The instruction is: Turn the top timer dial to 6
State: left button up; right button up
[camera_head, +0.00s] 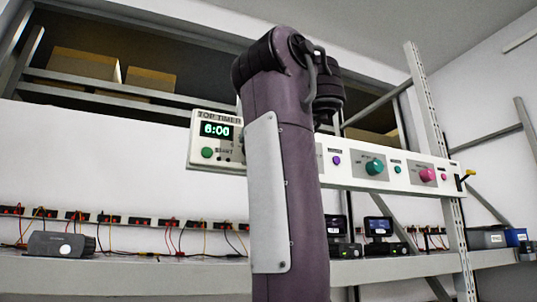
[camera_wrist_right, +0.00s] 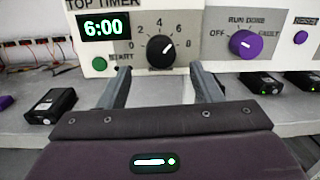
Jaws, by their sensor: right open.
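The top timer panel (camera_head: 200,116) is on the rack's upper rail, and its green display (camera_head: 216,130) reads 6:00. In the right wrist view, the black timer dial (camera_wrist_right: 160,50) is between the fingers, with its white pointer aimed up and right toward the 6. The display there (camera_wrist_right: 102,27) also reads 6:00. My right gripper (camera_wrist_right: 158,72) is open, its two fingers apart below and either side of the dial; I see no clear contact. In the head view my purple arm hides the dial and the right gripper. My left gripper is not in view.
A green START button (camera_wrist_right: 98,64) sits left of the dial. A purple RUN DOMB knob (camera_wrist_right: 242,43) and a RESET button (camera_wrist_right: 300,37) are to the right. Black devices (camera_wrist_right: 52,101) stand on the shelf below. Teal (camera_head: 374,167) and pink (camera_head: 427,175) knobs are farther right.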

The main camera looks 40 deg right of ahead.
jog(key=shift+b+v, duration=0.55)
jog(key=shift+v, duration=0.5)
